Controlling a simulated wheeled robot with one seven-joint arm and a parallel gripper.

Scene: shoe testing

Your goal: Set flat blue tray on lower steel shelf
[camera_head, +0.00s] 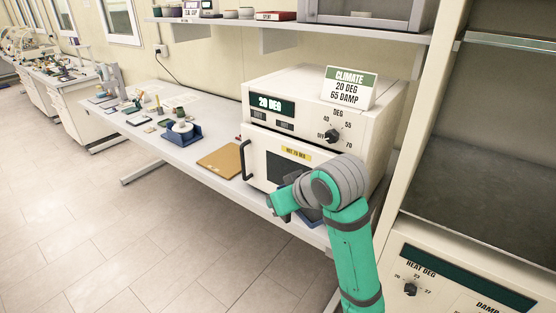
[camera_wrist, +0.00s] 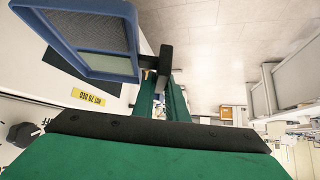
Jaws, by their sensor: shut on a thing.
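A flat blue tray with a raised rim and a grey inside (camera_wrist: 92,36) is in the upper left of the wrist view. A small part of its blue edge (camera_head: 312,216) shows under my arm in the head view; the rest is hidden there. My gripper (camera_wrist: 160,72) is shut on the tray at its edge. In the head view my gripper (camera_head: 283,204) is in front of the white climate oven. The lower steel shelf (camera_head: 480,200) is at the right, a dark grey, bare surface inside a cream cabinet frame.
The climate oven (camera_head: 295,95) with its door handle stands close to my arm on the bench. An upper steel shelf (camera_head: 510,42) hangs above the lower one, and a cream post (camera_head: 420,110) stands at its left. A brown board (camera_head: 220,161) and a blue holder (camera_head: 181,135) lie on the bench.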

